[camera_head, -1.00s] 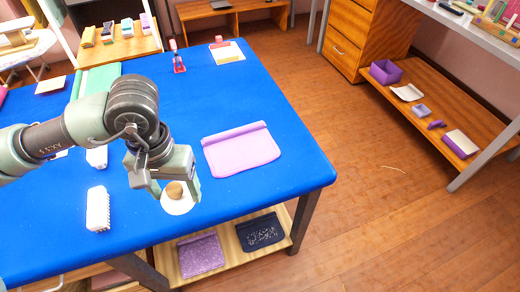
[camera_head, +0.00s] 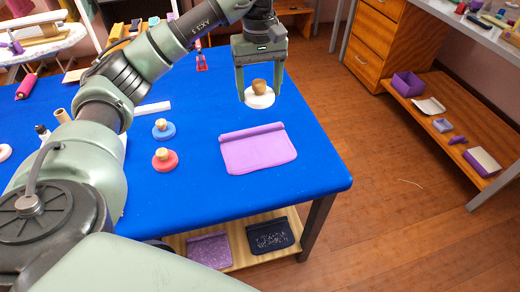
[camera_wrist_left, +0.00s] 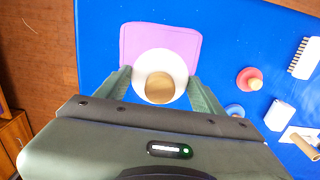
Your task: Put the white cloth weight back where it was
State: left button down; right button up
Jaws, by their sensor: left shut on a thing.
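The white cloth weight (camera_head: 258,101) is a white disc with a round wooden knob. My left gripper (camera_head: 260,90) points down and is shut on its knob, beyond the far edge of the folded purple cloth (camera_head: 257,149) in the head view. In the left wrist view the white cloth weight (camera_wrist_left: 142,60) sits between my left fingers and covers part of the purple cloth (camera_wrist_left: 185,38). I cannot tell whether its base touches the blue table. My right gripper is not in view.
A blue weight (camera_head: 163,133) and a red weight (camera_head: 165,163) stand left of the purple cloth on the blue table (camera_head: 290,187). A red tool (camera_head: 202,62) stands at the back. The table's right side near the purple cloth is clear.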

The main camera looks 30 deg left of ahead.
pick_arm(q)
jog(key=p, duration=0.1)
send_over(259, 152)
notch_tip(259, 152, down, 14)
jog(key=shift+f, duration=0.25)
jog(key=shift+w+f, duration=0.1)
jog(key=shift+f, duration=0.4)
notch_tip(259, 152, down, 3)
jog(key=shift+f+p, duration=0.1)
jog(key=shift+p, duration=0.25)
jog(key=shift+f, duration=0.4)
jog(key=shift+f, duration=0.15)
jog(key=shift+c, duration=1.1)
grip_release()
